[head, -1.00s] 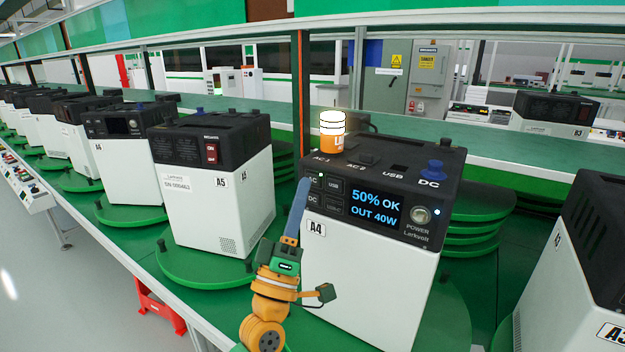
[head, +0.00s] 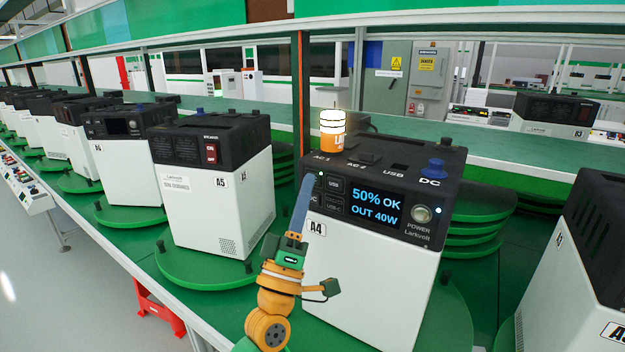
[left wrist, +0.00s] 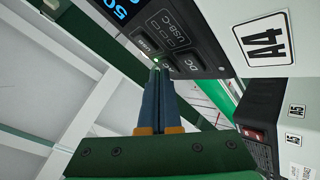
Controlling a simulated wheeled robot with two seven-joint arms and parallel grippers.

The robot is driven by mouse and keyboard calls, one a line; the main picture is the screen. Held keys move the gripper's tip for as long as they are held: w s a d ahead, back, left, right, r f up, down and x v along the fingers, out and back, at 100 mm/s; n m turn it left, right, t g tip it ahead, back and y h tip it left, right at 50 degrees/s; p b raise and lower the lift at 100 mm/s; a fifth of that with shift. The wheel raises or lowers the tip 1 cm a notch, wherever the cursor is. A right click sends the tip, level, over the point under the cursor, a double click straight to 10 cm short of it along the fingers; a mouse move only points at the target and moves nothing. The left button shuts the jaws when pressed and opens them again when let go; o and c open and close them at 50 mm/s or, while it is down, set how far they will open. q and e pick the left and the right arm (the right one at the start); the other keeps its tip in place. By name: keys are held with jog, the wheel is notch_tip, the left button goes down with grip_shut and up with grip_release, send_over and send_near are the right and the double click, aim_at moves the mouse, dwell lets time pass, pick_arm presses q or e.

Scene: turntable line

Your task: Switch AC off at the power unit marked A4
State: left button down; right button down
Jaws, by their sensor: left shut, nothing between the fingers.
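The power unit marked A4 (head: 365,285) is a white box with a black top on a green turntable in the head view. Its display (head: 376,205) reads "50% OK OUT 40W". The button block with USB (head: 334,185) and DC labels lies left of the display, and a small green light (head: 321,174) is lit there. My left gripper (head: 312,178) is shut and empty, its blue fingertips in front of the AC button and hiding its label. In the left wrist view the fingertips (left wrist: 157,70) end at the panel beside the green light (left wrist: 155,60); I cannot tell whether they touch.
A green shelf (head: 430,137) runs behind.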

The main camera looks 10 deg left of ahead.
dwell(0.5)
pick_arm(q)
jog(key=shift+s+a+p, duration=0.2)
jog(key=shift+s+p, duration=0.2)
jog(key=shift+s, duration=0.25)
jog(key=s, duration=0.1)
jog(key=s+a+p, duration=0.1)
jog(key=s, duration=0.1)
jog(key=s+p, duration=0.1)
jog(key=shift+s+a, duration=0.35)
